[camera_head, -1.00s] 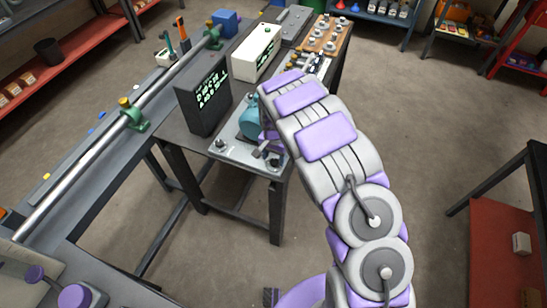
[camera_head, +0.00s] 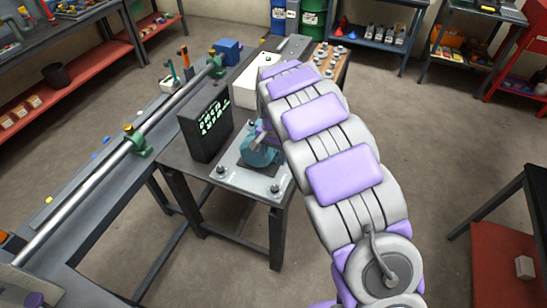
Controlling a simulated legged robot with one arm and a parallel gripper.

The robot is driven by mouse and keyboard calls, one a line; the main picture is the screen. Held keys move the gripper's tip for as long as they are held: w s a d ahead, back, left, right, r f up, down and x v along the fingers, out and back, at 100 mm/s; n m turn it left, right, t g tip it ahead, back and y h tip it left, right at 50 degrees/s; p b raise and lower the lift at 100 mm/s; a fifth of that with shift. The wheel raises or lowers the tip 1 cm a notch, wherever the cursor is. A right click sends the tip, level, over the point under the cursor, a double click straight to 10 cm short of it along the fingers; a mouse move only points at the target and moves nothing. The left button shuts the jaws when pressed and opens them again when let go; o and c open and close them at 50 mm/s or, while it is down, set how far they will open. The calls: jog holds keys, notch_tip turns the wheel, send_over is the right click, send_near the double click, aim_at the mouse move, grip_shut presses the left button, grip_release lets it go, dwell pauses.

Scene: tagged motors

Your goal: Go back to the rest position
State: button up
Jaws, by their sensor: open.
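My arm comes up from the bottom right and reaches over the work table. My gripper (camera_head: 263,133) shows only in part at the arm's far left side; it is open, and the rest of it is hidden behind the arm. A teal motor (camera_head: 258,154) stands on a grey plate (camera_head: 236,181) at the table's near end. The gripper is at the motor's upper right edge in the picture; I cannot tell whether they touch. Nothing shows held in it.
A dark display box (camera_head: 206,131) and a white box (camera_head: 258,83) stand on the work table (camera_head: 180,152). A bench with a long metal rod (camera_head: 95,172) is at the left. A dark table with a red shelf (camera_head: 497,258) is at the right. Open floor lies between.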

dwell(0.4)
jog(key=s+d+r, duration=1.2)
jog(key=s+d, duration=0.1)
jog(key=s, duration=0.1)
jog(key=s+d+n+g, duration=0.1)
jog(key=s+d+n, duration=0.1)
jog(key=s, duration=1.1)
jog(key=s+d+n, duration=0.1)
jog(key=s+n, duration=0.1)
jog(key=s, duration=1.1)
jog(key=shift+s+d+r+n+g+b, duration=0.35)
jog(key=shift+d+r+n+g+b, duration=0.05)
jog(key=shift+r+b, duration=0.05)
jog(key=shift+w, duration=0.1)
